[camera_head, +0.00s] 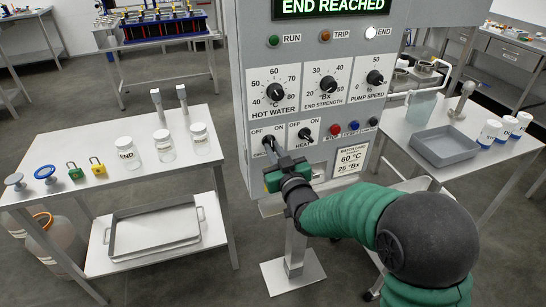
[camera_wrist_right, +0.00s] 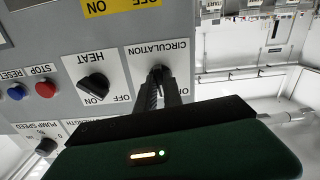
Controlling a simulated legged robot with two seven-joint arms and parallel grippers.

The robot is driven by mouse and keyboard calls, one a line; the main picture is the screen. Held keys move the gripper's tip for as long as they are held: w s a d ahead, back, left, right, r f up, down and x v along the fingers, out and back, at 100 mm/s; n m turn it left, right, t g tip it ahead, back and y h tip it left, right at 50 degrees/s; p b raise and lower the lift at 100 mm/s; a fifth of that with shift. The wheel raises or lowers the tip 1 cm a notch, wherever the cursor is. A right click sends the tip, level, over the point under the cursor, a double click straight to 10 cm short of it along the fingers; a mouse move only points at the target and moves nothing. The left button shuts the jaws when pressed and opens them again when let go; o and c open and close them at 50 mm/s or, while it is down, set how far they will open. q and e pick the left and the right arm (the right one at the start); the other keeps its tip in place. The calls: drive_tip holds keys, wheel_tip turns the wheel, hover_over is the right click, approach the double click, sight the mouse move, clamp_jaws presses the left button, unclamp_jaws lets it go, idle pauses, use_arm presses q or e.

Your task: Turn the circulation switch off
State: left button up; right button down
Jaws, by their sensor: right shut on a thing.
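The circulation switch (camera_wrist_right: 157,72) is a small dark knob on a white plate marked CIRCULATION, OFF and ON. In the head view its plate (camera_head: 257,136) is at the lower left of the grey control panel (camera_head: 245,95). My right gripper (camera_head: 268,150) reaches the panel there. In the wrist view, upside down, its two dark fingers (camera_wrist_right: 163,88) are closed around the knob. The fingers cover most of the knob, so I cannot tell which mark it points to. My left gripper is not in view.
The black HEAT switch (camera_head: 305,134) is close on the right, with red and blue buttons (camera_head: 353,126) beyond it. A left table (camera_head: 110,190) carries jars, padlocks and two upright grey handles. A right table holds a grey tray (camera_head: 443,146). The panel display (camera_head: 333,6) reads END REACHED.

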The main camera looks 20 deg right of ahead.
drive_tip(key=n+b, duration=0.1)
drive_tip(key=n, duration=0.2)
drive_tip(key=n+b, duration=0.1)
drive_tip(key=shift+r+b, duration=0.25)
drive_tip(key=shift+b, duration=0.1)
drive_tip(key=shift+r+n+b, duration=0.1)
drive_tip(key=shift+n+b, duration=0.7)
drive_tip(key=shift+n, duration=1)
drive_tip(key=c, duration=1.5)
unclamp_jaws()
drive_tip(key=shift+a, duration=0.1)
drive_tip(key=shift+f, duration=0.2)
